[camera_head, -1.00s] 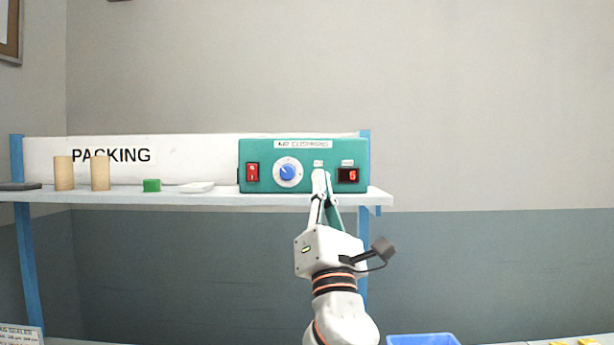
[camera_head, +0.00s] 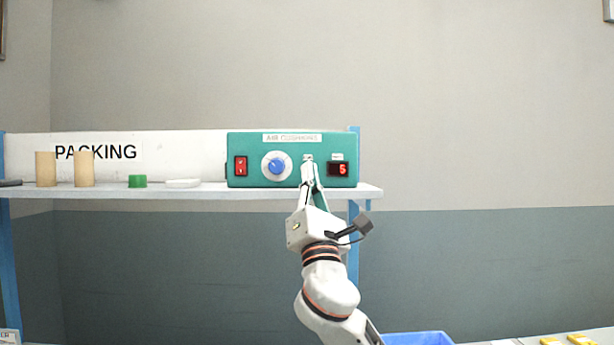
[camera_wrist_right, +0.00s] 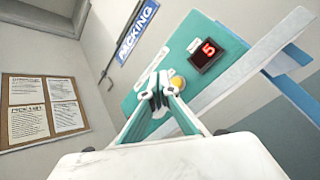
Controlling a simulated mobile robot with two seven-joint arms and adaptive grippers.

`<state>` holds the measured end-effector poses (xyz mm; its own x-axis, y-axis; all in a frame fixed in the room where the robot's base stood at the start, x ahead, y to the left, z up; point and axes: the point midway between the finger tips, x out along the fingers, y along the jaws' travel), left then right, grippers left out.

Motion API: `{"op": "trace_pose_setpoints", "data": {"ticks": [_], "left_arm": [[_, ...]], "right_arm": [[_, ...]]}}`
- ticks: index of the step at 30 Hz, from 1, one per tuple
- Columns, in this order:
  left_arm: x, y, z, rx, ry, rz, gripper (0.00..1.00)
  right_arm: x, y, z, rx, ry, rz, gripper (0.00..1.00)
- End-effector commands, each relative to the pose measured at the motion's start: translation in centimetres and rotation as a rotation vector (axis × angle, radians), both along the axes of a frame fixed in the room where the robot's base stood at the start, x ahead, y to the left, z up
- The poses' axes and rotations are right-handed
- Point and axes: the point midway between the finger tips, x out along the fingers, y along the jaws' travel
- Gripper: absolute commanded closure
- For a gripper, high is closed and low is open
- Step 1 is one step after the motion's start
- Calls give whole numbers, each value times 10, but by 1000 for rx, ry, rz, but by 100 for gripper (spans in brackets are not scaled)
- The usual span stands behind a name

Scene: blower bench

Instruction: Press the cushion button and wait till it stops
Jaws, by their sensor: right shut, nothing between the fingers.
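The teal air cushion box (camera_head: 258,142) stands at the right end of the shelf. Its red display (camera_head: 339,169) reads 5, which also shows in the right wrist view (camera_wrist_right: 206,54). A round yellowish button (camera_wrist_right: 178,82) is beside my fingertips in the right wrist view; in the head view my gripper hides it. My right gripper (camera_head: 307,161) is shut and empty, its tips at the box's front between the knob and the display. It also shows in the wrist view (camera_wrist_right: 159,82). I cannot tell whether the tips touch the button. My left gripper is not in view.
A blue knob (camera_head: 277,166) and a red switch (camera_head: 241,166) are left of my fingertips. The shelf (camera_head: 215,191) also holds two tan cylinders (camera_head: 84,169), a green block (camera_head: 137,181) and a white dish (camera_head: 183,183). A blue bin (camera_head: 418,338) is low right.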

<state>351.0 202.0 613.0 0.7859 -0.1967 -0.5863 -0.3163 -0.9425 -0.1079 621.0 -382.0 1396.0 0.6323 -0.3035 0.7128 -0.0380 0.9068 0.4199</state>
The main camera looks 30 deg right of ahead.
Motion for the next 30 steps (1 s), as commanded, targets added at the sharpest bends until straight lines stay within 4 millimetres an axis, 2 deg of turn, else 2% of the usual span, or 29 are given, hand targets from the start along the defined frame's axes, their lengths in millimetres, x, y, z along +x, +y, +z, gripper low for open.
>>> {"op": "trace_pose_setpoints", "data": {"ticks": [7, 30], "left_arm": [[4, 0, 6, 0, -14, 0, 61], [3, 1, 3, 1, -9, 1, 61]], "right_arm": [[10, -7, 1, 1, -1, 0, 100], [11, -7, 1, 1, -1, 0, 100]]}}
